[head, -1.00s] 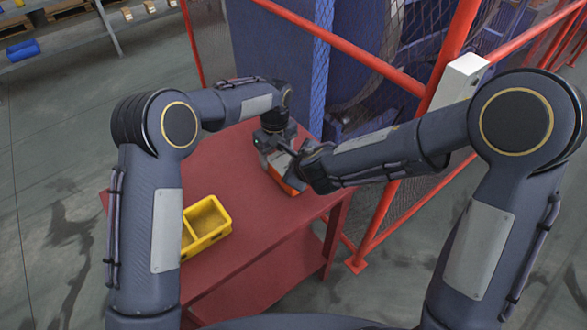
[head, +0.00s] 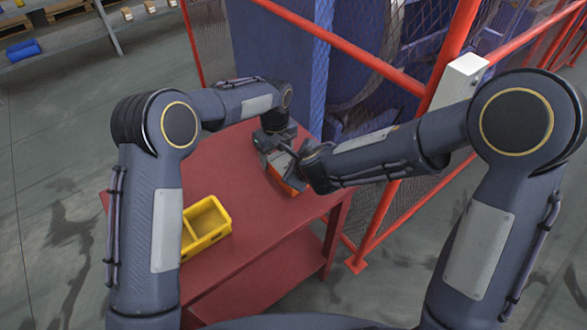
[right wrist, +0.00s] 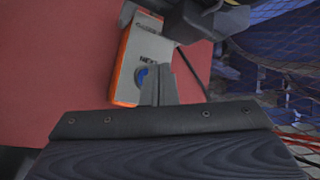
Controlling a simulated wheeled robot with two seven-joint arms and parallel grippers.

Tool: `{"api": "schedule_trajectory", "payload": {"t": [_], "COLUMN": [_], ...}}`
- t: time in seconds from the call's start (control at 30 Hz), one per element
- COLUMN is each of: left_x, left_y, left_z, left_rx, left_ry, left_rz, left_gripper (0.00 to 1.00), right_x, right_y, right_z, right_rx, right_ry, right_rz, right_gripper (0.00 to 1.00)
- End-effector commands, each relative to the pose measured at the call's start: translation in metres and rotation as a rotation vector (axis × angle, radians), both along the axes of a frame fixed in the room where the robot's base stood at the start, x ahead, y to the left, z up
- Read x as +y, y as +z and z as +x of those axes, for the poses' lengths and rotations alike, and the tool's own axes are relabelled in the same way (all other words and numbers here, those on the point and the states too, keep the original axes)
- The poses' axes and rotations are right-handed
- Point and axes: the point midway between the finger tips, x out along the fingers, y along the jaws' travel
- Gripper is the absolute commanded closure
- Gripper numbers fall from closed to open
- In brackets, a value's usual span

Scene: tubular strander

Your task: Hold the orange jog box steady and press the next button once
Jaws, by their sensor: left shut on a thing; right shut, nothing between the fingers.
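The orange jog box (head: 283,178) is on the red table near its far right edge. In the right wrist view the jog box (right wrist: 152,52) shows a grey face, an orange side, small dark lettering and a round blue button (right wrist: 142,76). My left gripper (head: 272,142) is shut on the box's far end; it also shows in the right wrist view (right wrist: 196,20). My right gripper (right wrist: 158,72) is shut and empty, its fingertips over the face beside the blue button. I cannot tell whether they touch it. The fingers hide part of the face.
A yellow divided bin (head: 207,222) stands on the red table (head: 250,235). Red fence rails and posts (head: 375,225) with mesh stand close on the right, with a blue machine (head: 270,60) behind. The table's middle is clear.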

Motion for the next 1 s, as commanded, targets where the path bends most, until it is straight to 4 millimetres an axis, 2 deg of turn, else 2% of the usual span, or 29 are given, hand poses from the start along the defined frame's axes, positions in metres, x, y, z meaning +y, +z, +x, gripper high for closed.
{"api": "schedule_trajectory", "payload": {"t": [1.0], "left_x": [-0.0002], "left_y": [0.0006], "left_z": [0.0003], "left_rx": [-0.001], "left_ry": [0.0], "left_rz": [-0.001], "left_gripper": [0.65], "right_x": [-0.0002], "right_y": [-0.0087], "right_z": [-0.0003], "right_rx": [0.0], "right_ry": [0.0], "right_rz": [0.0], "right_gripper": [1.0]}}
